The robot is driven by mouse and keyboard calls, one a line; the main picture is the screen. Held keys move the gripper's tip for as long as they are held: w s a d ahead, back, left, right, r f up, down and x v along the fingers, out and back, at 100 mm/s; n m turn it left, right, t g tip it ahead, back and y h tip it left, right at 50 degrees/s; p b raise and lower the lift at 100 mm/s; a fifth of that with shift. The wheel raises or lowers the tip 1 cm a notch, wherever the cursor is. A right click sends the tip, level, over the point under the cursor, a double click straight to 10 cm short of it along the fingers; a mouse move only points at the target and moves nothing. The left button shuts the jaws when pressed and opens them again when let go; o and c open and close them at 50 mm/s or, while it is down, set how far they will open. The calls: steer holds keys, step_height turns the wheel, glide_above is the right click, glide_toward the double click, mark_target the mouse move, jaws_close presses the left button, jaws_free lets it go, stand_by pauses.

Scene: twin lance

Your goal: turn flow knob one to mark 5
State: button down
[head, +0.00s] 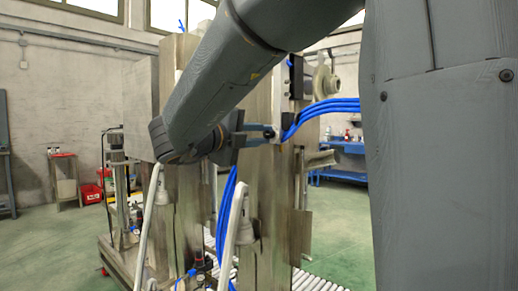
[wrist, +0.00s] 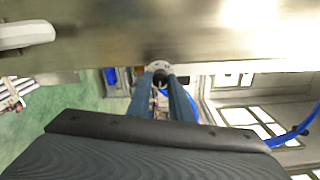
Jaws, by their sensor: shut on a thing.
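My gripper (wrist: 160,82) shows in the wrist view with its two blue-grey fingers reaching forward. Its fingertips are shut on a small dark knob (wrist: 159,77). A pale round dial plate (wrist: 158,66) with dark spots shows just beyond the fingertips. I cannot read its marks or tell which one the knob points at. In the head view my gripper (head: 267,133) reaches right, against the tall metal machine (head: 271,190). The knob and its dial cannot be made out there.
A broad metal panel (wrist: 200,25) fills the top of the wrist view, close to the gripper. Blue hoses (head: 325,108) run right of the gripper. White curved handles (head: 230,225) stand in front of the machine. Green floor (head: 335,235) is open at the right.

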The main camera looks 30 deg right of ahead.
steer(key=shift+m+b, duration=0.7)
steer(key=shift+b, duration=0.05)
steer(key=c, duration=1.6)
jaws_free()
steer(key=shift+a, duration=0.15)
steer(key=v, duration=0.7)
steer(key=shift+s+a, duration=0.2)
steer(key=shift+a, duration=0.05)
steer(key=shift+w, duration=0.1)
